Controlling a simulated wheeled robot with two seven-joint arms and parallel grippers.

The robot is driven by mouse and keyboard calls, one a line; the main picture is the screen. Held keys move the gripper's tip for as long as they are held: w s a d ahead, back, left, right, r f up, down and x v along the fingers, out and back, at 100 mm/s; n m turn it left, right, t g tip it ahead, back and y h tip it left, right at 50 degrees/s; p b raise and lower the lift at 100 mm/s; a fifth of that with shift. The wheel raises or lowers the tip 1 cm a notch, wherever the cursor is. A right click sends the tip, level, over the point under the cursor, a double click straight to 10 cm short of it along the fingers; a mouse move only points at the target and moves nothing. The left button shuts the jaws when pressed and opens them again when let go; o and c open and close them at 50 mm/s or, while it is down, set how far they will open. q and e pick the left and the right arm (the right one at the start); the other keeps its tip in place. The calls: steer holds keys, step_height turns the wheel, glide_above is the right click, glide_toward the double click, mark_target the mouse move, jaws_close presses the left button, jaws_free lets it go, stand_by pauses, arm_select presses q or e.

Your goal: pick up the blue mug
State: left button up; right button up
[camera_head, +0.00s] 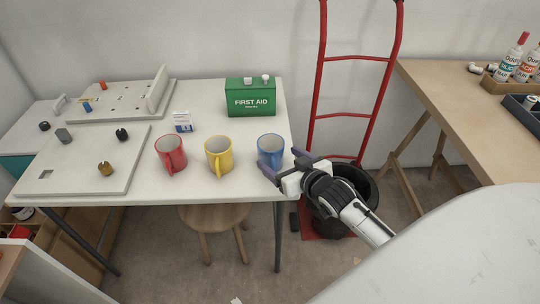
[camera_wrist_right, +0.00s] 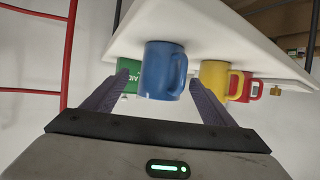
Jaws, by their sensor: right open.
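The blue mug (camera_head: 270,149) stands upright on the white table (camera_head: 205,192), near its right front corner. My right gripper (camera_head: 283,166) is at the table's right edge, just in front and to the right of the mug, and partly overlaps it in the head view. In the right wrist view the blue mug (camera_wrist_right: 162,70) shows between the two open purple fingers, with its handle toward the right. The right gripper (camera_wrist_right: 160,100) is open and holds nothing. I cannot tell whether a finger touches the mug. My left gripper is not in view.
A yellow mug (camera_head: 219,155) and a red mug (camera_head: 170,153) stand left of the blue mug. A green first aid box (camera_head: 251,97) stands behind. A red hand truck (camera_head: 320,75) and a dark bin (camera_head: 345,205) are right of the table.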

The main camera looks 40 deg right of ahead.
mark_target(266, 148)
steer(key=x, duration=0.5)
steer(key=shift+w+a+r, duration=0.15)
steer(key=shift+w, duration=0.15)
steer(key=shift+r, duration=0.1)
steer(key=c, duration=1.3)
